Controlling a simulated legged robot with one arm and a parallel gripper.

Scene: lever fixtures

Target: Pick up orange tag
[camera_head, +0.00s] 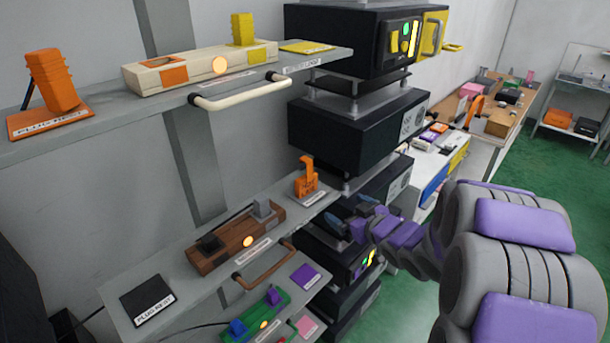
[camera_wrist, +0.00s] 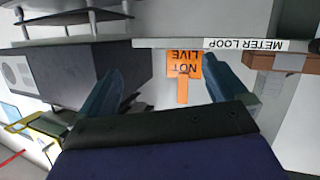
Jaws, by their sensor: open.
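The orange tag (camera_head: 307,180) stands upright at the right end of the middle shelf. In the wrist view the orange tag (camera_wrist: 184,66) appears upside down with the words NOT LIVE, beside the shelf edge labelled METER LOOP. My gripper (camera_head: 346,214) is to the right of the tag in the head view, in front of the dark equipment stack. In the wrist view the fingers of my gripper (camera_wrist: 163,64) are wide apart and empty. The tag shows between them, nearer the right finger, with a visible gap on each side.
The middle shelf (camera_head: 130,275) carries a brown block (camera_head: 235,238) with a handle (camera_head: 263,268) in front. The dark equipment stack (camera_head: 340,125) stands close behind my gripper. An upper shelf (camera_head: 110,115) holds a cream block and an orange plug. Green floor is open at right.

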